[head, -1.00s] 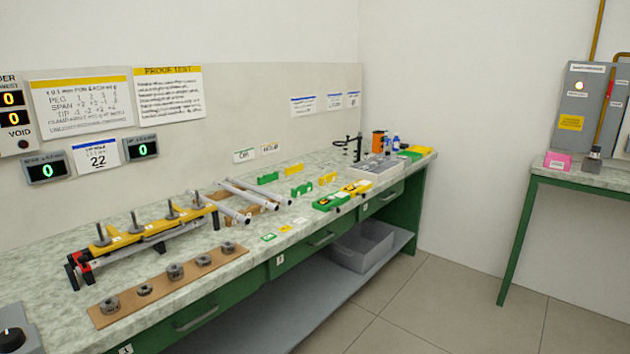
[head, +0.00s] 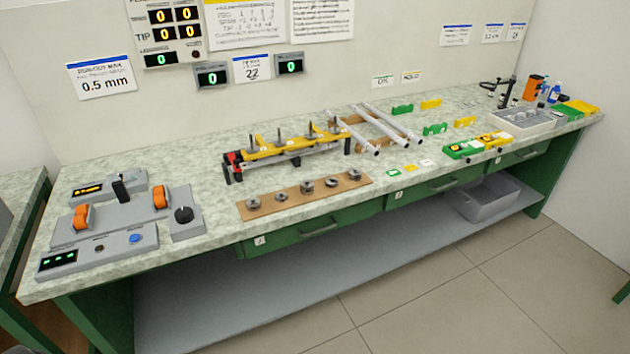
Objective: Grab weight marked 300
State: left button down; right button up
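Several round metal weights sit in a row on a brown wooden board (head: 268,204) near the bench's front edge. Among them are weights at the left end (head: 253,203), in the middle (head: 307,187) and at the right end (head: 354,174). Their markings are too small to read, so I cannot tell which is 300. Behind them stands a yellow-topped fixture (head: 290,147) with upright metal pegs and a red and black clamp at its left end. Neither of my grippers is in view.
A grey control console (head: 110,240) with orange switches and a black knob (head: 184,215) is at the bench's left end. Grey rods (head: 385,122) lie right of the fixture. A grey tray (head: 525,122) and green and yellow blocks (head: 478,146) are farther right. Floor in front is clear.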

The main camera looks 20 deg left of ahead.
aim_at(306, 186)
jog(key=i+l+u, duration=0.2)
jog(key=u, duration=0.25)
jog(key=i+l+u, duration=0.1)
jog(key=l+u, duration=0.35)
